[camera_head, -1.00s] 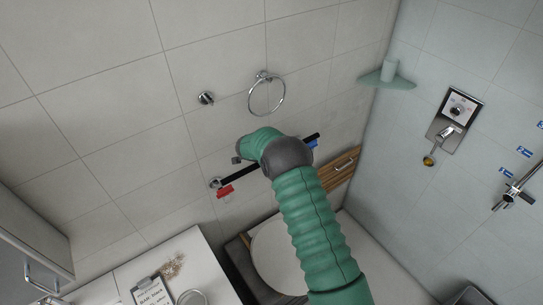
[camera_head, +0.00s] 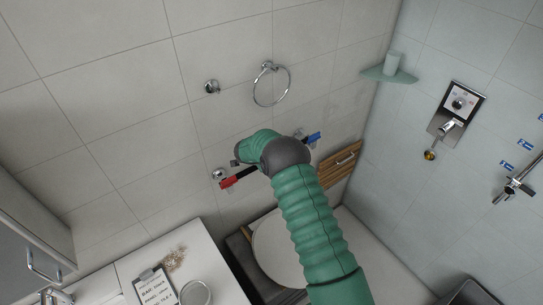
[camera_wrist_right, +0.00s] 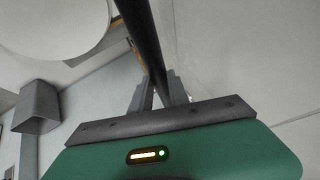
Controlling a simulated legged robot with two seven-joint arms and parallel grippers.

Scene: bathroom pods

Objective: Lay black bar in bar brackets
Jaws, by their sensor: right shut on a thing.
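The black bar (camera_head: 247,174) shows in short part in the head view, left of my right wrist; its middle is hidden behind my arm. It runs in line with a red piece (camera_head: 229,183) at its left end and a blue piece (camera_head: 314,138) at its right. A chrome wall mount (camera_head: 219,174) sits by the red piece, another (camera_head: 299,134) by the blue one. Whether the bar rests in these pieces I cannot tell. In the right wrist view the bar (camera_wrist_right: 141,32) passes between the fingers of my right gripper (camera_wrist_right: 160,84), shut on it. My left gripper is out of view.
A towel ring (camera_head: 271,86) and a chrome knob (camera_head: 211,87) are on the wall above. A round white lid (camera_head: 275,248) and wooden slats (camera_head: 340,164) lie below. A clipboard (camera_head: 153,287) is on the counter at lower left. A corner shelf (camera_head: 389,76) is at right.

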